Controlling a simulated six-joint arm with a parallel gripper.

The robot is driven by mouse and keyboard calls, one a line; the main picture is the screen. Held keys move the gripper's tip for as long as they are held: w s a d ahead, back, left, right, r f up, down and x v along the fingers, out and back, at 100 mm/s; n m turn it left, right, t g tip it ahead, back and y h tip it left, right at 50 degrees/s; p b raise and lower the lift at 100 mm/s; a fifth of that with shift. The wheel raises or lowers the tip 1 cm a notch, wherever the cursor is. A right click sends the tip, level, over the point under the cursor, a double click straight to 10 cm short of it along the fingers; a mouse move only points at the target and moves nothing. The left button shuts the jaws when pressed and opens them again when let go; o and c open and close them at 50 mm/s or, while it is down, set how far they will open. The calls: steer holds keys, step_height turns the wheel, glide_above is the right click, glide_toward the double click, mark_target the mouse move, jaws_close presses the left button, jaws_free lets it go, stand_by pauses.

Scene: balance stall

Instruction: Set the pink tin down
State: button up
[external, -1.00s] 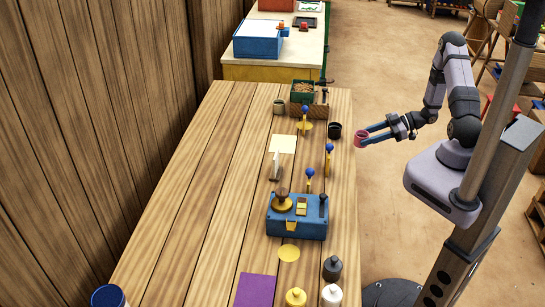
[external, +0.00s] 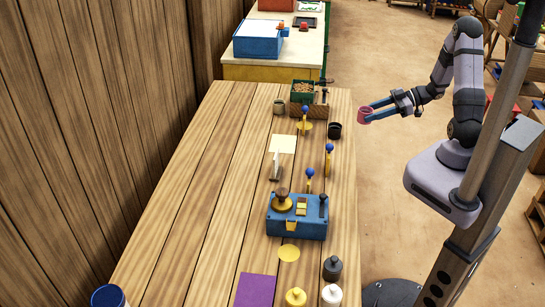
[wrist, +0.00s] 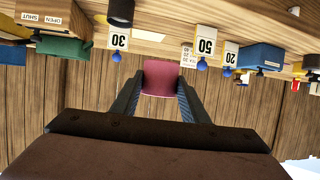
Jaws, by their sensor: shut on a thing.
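The pink tin (external: 365,117) is between the fingers of my gripper (external: 370,109), which is shut on it. The gripper holds it in the air off the right edge of the wooden table (external: 190,190), beyond the black cup. In the wrist view the tin (wrist: 160,78) sits between the two dark fingers, and the scene appears upside down. The tin's contents cannot be seen.
Blue-knobbed posts, a blue device (external: 297,222) and several weights stand nearer. A purple mat (external: 256,289) lies at the front.

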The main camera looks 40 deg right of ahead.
steer(key=shift+w+a+r, duration=0.1)
steer(key=shift+w+r, duration=0.1)
steer(key=shift+r, duration=0.25)
steer(key=shift+w+a+r, duration=0.1)
steer(key=shift+w+r, duration=0.05)
steer(key=shift+r, duration=0.25)
steer(key=w+a+r+m+t+b, duration=0.1)
steer(key=w+a, duration=0.6)
steer(key=w, duration=0.2)
steer(key=w+a+r+b, duration=0.2)
steer(key=w+a, duration=0.4)
steer(key=w, duration=0.4)
steer(key=w+a+r+h+b, duration=0.1)
steer(key=w+a+r, duration=0.1)
steer(key=a, duration=1.8)
steer(key=s+a+f+b, duration=0.1)
steer(key=s+a, duration=0.5)
steer(key=a, duration=0.7)
steer(key=n+g+y+b, duration=0.2)
steer(key=n+g+b, duration=0.1)
steer(key=n+g, duration=0.1)
glide_above(241, 277)
step_height(241, 277, down, 5)
steer(key=shift+y, duration=0.3)
steer(key=shift+f, duration=7)
steer(key=shift+f, duration=0.15)
